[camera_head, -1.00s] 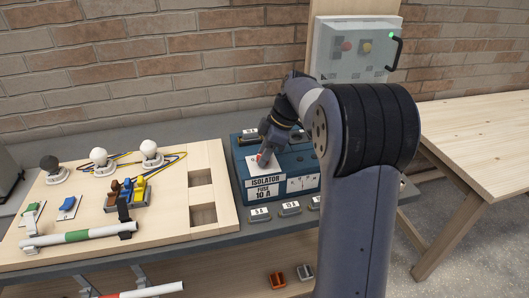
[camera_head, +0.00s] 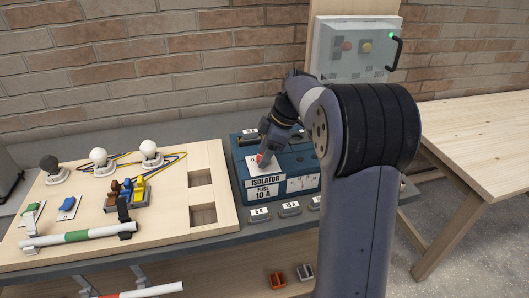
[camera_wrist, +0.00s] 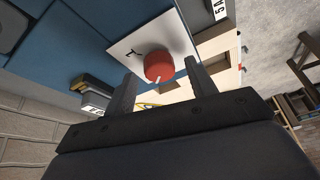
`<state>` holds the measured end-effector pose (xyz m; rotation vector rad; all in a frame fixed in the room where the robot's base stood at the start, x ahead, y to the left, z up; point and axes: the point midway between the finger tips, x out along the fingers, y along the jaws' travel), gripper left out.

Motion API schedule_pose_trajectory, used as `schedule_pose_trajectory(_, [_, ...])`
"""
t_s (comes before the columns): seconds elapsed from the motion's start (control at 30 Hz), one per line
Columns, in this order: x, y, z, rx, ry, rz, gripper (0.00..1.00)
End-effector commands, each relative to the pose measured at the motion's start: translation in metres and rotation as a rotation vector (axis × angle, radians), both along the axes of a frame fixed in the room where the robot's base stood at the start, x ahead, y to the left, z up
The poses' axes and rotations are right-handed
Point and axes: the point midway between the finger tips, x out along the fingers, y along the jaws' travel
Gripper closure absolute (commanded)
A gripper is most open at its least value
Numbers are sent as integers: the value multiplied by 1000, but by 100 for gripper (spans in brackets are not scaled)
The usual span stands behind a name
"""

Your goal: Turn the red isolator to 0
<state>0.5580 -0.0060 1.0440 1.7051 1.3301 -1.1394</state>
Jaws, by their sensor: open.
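The red isolator knob (camera_wrist: 158,66) sits on a white plate (camera_wrist: 125,45) on a blue box (camera_head: 243,172). A "1" mark shows on the plate in the wrist view, left of the knob. A short white line is on the knob's lower edge in that view. No "0" is readable there. My gripper (camera_wrist: 160,72) is open, with one finger on each side of the knob; I cannot tell whether they touch it. In the head view my gripper (camera_head: 265,153) is over the plate and hides most of the red knob (camera_head: 260,160).
The box front carries an "ISOLATOR" label (camera_head: 266,181) and a "FUSE 10 A" label. Several small labelled fuses, including one marked 5 A (camera_head: 260,214), stand before it. A wooden board (camera_head: 150,222) with lamps and switches is on the left. A grey panel (camera_head: 350,50) stands behind.

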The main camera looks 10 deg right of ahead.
Motion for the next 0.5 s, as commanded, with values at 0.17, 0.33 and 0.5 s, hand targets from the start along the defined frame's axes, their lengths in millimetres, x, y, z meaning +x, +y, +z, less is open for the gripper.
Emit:
schedule_pose_trajectory(0.17, [-2,-11,26,-1,-5,-2,47])
schedule_pose_trajectory(0.33, [-5,-24,59,-1,-4,-3,47])
schedule_pose_trajectory(0.5, [-8,-34,84,-1,-3,-1,47])
